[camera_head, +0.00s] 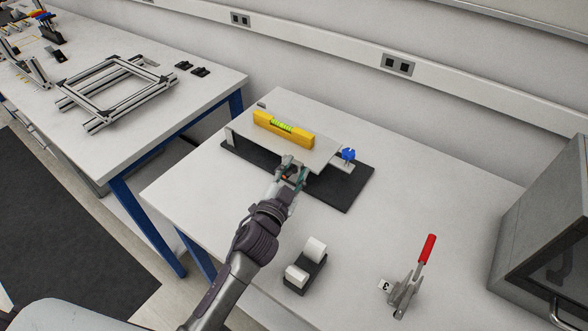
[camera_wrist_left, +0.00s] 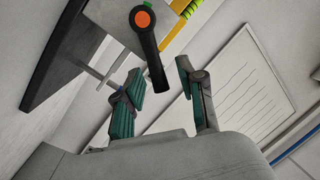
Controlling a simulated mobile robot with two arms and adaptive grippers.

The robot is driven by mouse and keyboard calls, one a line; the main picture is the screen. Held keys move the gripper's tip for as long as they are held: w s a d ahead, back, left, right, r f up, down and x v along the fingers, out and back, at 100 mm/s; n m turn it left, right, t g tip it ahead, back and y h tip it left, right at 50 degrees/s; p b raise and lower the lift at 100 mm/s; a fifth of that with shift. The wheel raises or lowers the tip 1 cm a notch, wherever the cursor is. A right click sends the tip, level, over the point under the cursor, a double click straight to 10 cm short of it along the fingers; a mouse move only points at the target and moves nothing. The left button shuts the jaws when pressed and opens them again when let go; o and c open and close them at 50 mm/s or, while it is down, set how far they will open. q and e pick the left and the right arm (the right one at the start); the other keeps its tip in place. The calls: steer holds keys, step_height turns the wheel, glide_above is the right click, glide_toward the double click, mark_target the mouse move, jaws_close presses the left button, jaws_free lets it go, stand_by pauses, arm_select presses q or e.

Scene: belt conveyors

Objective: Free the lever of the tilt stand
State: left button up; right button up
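The tilt stand has a light grey plate (camera_head: 322,150) above a black base (camera_head: 345,188). A yellow spirit level (camera_head: 283,129) lies on the plate, and a blue knob (camera_head: 348,154) stands at its right end. In the left wrist view, the stand's black lever (camera_wrist_left: 148,45) has an orange-centred round hub. My left gripper (camera_head: 292,172) is at the front of the stand. Its fingers (camera_wrist_left: 160,72) are open, with the lever's free end between them and visible gaps beside it. In the head view the gripper mostly hides the lever. My right gripper is not in view.
A black holder with two white rolls (camera_head: 315,248) stands in front, right of my left arm. A red-handled clamp (camera_head: 426,250) stands farther right, near a grey cabinet (camera_head: 540,225). Another table (camera_head: 190,110) with an aluminium frame is at left.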

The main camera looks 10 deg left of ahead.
arm_select(q)
steer(key=shift+c, duration=0.3)
jaws_close()
